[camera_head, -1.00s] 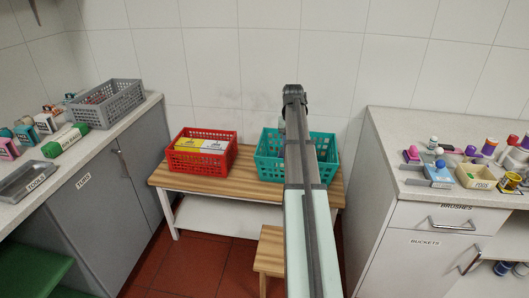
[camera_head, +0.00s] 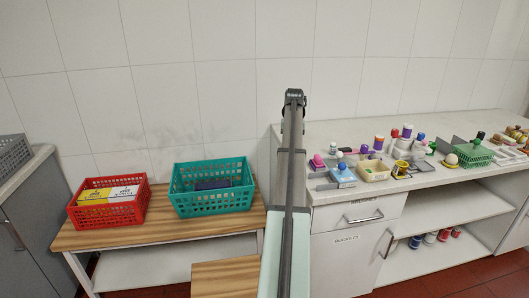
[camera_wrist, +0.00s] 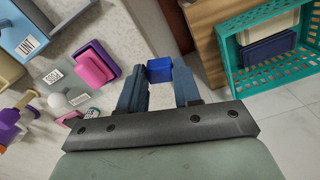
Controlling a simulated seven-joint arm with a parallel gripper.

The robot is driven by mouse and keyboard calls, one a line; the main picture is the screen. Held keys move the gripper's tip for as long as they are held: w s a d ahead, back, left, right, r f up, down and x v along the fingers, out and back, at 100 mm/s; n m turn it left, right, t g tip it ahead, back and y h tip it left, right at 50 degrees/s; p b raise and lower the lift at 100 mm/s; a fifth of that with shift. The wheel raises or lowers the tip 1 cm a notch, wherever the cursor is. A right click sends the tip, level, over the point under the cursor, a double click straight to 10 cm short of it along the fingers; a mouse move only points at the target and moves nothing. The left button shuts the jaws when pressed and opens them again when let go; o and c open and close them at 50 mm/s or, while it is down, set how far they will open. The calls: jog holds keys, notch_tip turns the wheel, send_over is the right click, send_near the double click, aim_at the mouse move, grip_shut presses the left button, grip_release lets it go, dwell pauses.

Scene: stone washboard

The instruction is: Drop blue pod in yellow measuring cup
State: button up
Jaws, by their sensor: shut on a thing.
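My gripper (camera_wrist: 159,76) is shut on the blue pod (camera_wrist: 159,69), a small blue block held between the fingertips in the wrist view. In the head view my arm reaches up the middle, and the pod and fingers cannot be made out there.
A teal basket (camera_head: 212,205) and a red basket (camera_head: 108,214) stand on the wooden bench to the left.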

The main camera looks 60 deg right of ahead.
jog(key=s+d+r+m, duration=0.2)
jog(key=s+d, duration=0.5)
jog(key=s, duration=0.7)
jog(key=s+d+r+m, duration=0.25)
jog(key=s+d, duration=0.35)
jog(key=s, duration=0.8)
jog(key=s+d+r+m, duration=0.1)
jog(key=s+d+r, duration=0.2)
jog(key=s+d, duration=0.75)
jog(key=shift+s+a+f, duration=0.55)
jog(key=shift+a+f, duration=0.05)
jog(key=shift+f, duration=0.85)
jog(key=shift+s+a+f, duration=0.6)
jog(key=shift+f, duration=0.8)
jog(key=shift+s+a+f, duration=0.55)
jog(key=shift+a+f, duration=0.05)
jog(key=shift+f, duration=0.85)
jog(key=o, duration=1.1)
notch_tip(320, 180, up, 7)
jog(key=shift+r, duration=0.1)
